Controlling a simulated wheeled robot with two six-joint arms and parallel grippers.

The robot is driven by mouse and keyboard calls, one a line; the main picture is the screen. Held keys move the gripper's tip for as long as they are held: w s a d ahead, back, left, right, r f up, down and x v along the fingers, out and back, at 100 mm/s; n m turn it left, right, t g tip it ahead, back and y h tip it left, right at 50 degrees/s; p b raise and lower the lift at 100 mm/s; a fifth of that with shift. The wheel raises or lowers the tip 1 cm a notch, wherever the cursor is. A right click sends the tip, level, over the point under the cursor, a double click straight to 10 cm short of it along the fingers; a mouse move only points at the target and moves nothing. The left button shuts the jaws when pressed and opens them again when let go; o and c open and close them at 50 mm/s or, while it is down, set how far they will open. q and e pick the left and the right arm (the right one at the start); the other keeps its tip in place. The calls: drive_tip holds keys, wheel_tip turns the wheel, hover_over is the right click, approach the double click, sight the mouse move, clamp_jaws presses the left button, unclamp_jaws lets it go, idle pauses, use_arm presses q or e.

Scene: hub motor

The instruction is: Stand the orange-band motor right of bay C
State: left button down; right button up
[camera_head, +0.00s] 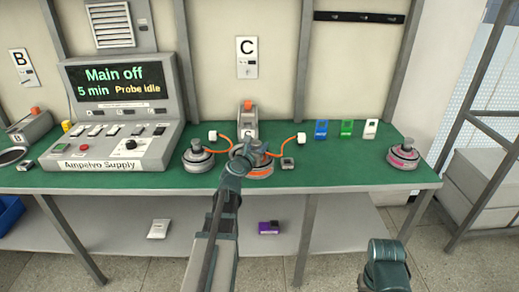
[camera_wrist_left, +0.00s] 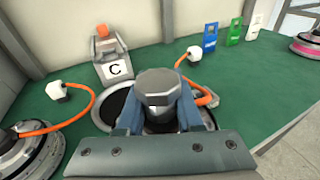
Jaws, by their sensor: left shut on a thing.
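The orange-band motor (camera_head: 260,172) is at the bench in front of the bay C stand, mostly behind my left gripper in the head view. My left gripper (camera_head: 246,150) is shut on its grey top knob, which also shows between the jaws in the left wrist view (camera_wrist_left: 157,86). The motor looks upright; I cannot tell whether its base touches the bench. A dark, pale-rimmed round seat (camera_wrist_left: 108,106) shows partly beside the gripper, in front of the C block (camera_wrist_left: 112,68). An orange cable runs right to a white plug (camera_head: 301,138).
Another motor (camera_head: 197,158) with a cabled white plug stands left, and a pink-band motor (camera_head: 403,154) far right. A small grey block (camera_head: 288,163) lies just right of the held motor. Blue, green and white tags (camera_head: 346,128) stand behind. Green bench (camera_head: 345,170) is clear between.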

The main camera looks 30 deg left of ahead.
use_arm(q)
drive_tip(key=shift+r, duration=0.2)
wheel_tip(320, 180, up, 10)
drive_tip(key=p, duration=0.9)
drive_tip(key=shift+p, duration=0.35)
